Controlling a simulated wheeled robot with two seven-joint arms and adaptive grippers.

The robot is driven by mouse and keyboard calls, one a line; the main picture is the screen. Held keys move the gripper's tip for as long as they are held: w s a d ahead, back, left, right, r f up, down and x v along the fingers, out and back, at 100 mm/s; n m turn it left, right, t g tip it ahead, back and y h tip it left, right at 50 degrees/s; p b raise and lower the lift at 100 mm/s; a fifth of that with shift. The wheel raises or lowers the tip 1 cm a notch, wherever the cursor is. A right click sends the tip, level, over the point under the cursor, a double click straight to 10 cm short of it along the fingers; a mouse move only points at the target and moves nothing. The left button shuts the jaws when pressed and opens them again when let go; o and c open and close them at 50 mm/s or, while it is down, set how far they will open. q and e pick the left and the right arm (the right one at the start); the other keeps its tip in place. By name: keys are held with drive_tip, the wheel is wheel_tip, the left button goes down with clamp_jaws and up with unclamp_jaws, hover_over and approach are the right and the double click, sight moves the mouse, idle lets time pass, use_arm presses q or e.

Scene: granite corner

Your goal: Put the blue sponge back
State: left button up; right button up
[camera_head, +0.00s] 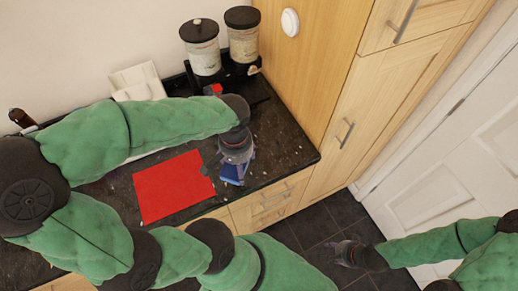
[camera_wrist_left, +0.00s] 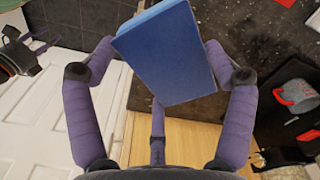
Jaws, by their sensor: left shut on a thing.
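The blue sponge (camera_wrist_left: 165,50) is a flat, plain block, large in the left wrist view between my left gripper's purple fingers. In the head view the sponge (camera_head: 232,174) shows partly under my left gripper (camera_head: 236,160), near the counter's front edge, right of the red mat. My left gripper is shut on it and holds it tilted. Whether it touches the counter is hard to tell. My right gripper (camera_head: 343,252) hangs over the dark floor tiles, empty, with its fingers apart; it also shows at the upper left of the left wrist view (camera_wrist_left: 25,48).
A red mat (camera_head: 174,188) lies on the dark granite counter (camera_head: 285,150). Two lidded dispensers (camera_head: 204,58) stand at the back, beside a tall wooden cabinet (camera_head: 315,60). Bare counter lies right of my left gripper.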

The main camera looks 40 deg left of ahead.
use_arm(q)
drive_tip(key=w+a+f+b, duration=0.2)
drive_tip(key=w+f, duration=0.3)
drive_tip(key=w, duration=0.4)
drive_tip(key=b, duration=0.1)
hover_over(259, 156)
drive_tip(key=f, duration=0.4)
drive_tip(key=shift+s, duration=0.4)
drive_tip(key=shift+w+a+f, duration=0.1)
drive_tip(key=shift+w+f, duration=0.3)
drive_tip(key=shift+f, duration=0.15)
wheel_tip(259, 156, down, 3)
drive_tip(key=shift+r+b, duration=0.1)
drive_tip(key=shift+b, duration=0.4)
drive_tip(key=shift+s, duration=0.1)
drive_tip(key=o, duration=0.9)
